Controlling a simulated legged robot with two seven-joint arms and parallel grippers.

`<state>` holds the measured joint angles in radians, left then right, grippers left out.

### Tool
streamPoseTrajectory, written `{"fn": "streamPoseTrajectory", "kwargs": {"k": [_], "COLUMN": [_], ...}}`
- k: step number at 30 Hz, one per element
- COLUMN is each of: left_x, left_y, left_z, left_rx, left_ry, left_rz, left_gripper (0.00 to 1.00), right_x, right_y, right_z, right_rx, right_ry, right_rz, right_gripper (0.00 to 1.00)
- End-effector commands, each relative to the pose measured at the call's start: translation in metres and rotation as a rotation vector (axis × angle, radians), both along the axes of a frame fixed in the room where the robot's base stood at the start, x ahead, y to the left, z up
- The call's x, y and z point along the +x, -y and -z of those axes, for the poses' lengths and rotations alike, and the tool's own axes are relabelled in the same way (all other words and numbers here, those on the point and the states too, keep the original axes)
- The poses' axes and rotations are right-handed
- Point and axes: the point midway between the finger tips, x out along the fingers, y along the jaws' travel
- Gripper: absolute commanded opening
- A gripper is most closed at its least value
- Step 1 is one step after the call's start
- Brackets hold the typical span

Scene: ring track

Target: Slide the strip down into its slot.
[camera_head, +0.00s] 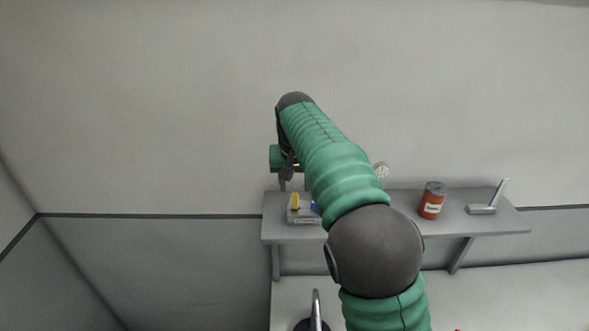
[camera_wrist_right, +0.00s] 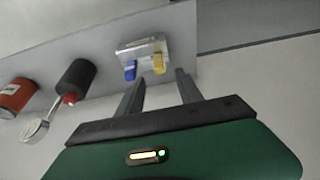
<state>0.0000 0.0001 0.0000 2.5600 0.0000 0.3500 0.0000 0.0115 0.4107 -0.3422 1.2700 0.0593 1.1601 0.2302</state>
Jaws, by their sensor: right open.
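A small grey block (camera_head: 304,221) sits on the wall shelf with an upright yellow piece (camera_head: 295,202) and a blue piece (camera_head: 315,206) on it. In the right wrist view the block (camera_wrist_right: 142,48) shows with the blue piece (camera_wrist_right: 130,71) on its left and the yellow piece (camera_wrist_right: 158,64) on its right. I cannot tell which is the strip, and no slot is clearly visible. My right gripper (camera_wrist_right: 158,76) is open and empty, its fingers pointing towards the block and apart from it. My arm partly hides the block in the head view. My left gripper is not in view.
The grey shelf (camera_head: 510,224) also holds a red can (camera_head: 432,201) and an angled metal stand (camera_head: 484,209) at right.

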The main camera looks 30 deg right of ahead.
Motion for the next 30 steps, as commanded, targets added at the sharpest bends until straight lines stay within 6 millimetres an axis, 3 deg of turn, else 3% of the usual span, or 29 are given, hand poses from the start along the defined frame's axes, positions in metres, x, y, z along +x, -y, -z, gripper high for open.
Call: {"fn": "streamPoseTrajectory", "kwargs": {"k": [6,12,30], "left_x": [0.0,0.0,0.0], "left_y": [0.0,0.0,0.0], "left_z": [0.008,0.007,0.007], "left_rx": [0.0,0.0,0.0], "left_ry": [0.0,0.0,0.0], "left_rz": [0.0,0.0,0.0], "left_gripper": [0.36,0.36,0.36], "right_x": [-0.016,-0.025,-0.027], "right_y": [-0.011,-0.017,-0.017], "right_z": [-0.06,-0.092,-0.097], "right_rx": [-0.002,0.0,0.001], "right_ry": [0.004,0.0,-0.002], "right_rz": [-0.001,-0.001,-0.001], "right_gripper": [0.43,0.43,0.43]}}
